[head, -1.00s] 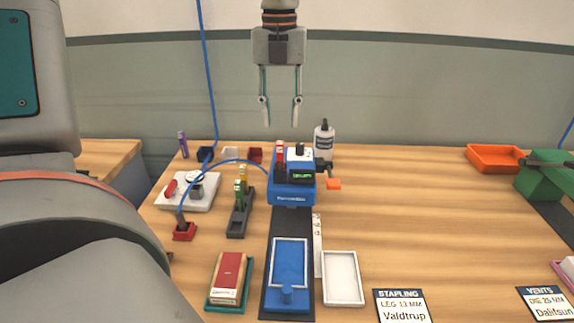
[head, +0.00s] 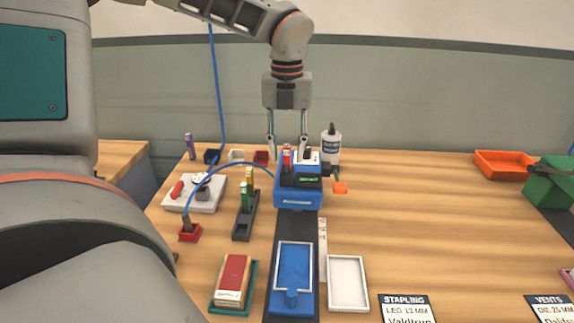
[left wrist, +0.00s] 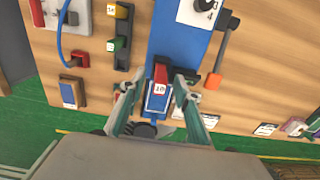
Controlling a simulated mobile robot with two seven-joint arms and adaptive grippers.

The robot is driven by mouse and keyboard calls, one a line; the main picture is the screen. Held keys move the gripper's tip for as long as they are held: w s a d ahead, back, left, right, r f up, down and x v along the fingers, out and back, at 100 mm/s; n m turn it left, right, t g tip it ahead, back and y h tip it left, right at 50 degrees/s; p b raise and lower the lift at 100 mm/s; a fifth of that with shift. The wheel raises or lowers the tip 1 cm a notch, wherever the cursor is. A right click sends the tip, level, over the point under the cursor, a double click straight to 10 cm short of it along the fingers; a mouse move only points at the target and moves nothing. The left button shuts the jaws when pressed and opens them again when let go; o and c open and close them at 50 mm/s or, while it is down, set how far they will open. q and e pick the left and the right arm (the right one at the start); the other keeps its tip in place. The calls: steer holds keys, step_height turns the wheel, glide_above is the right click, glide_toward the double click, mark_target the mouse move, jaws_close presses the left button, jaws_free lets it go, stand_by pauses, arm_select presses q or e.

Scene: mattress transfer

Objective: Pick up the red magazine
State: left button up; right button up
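The red magazine (head: 287,158) stands upright in the top of the blue stapling machine (head: 298,198). In the left wrist view its red top (left wrist: 161,73) shows a white label with a number I cannot read surely. My left gripper (head: 287,152) points down at the machine, its two fingers apart. In the head view the fingers appear on either side of the red magazine; whether they touch it cannot be told. The wrist view shows the open fingers (left wrist: 157,80) spread left and right of it. My right gripper is not in view.
A grey rack (head: 241,224) with green and yellow magazines stands left of the machine. A white bottle (head: 331,146) is close behind it, and a lever with an orange end (head: 340,187) sticks out right. A blue hose runs nearby. The table's right middle is clear.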

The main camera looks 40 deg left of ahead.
arm_select(q)
jaws_close()
steer(key=shift+r, duration=0.1)
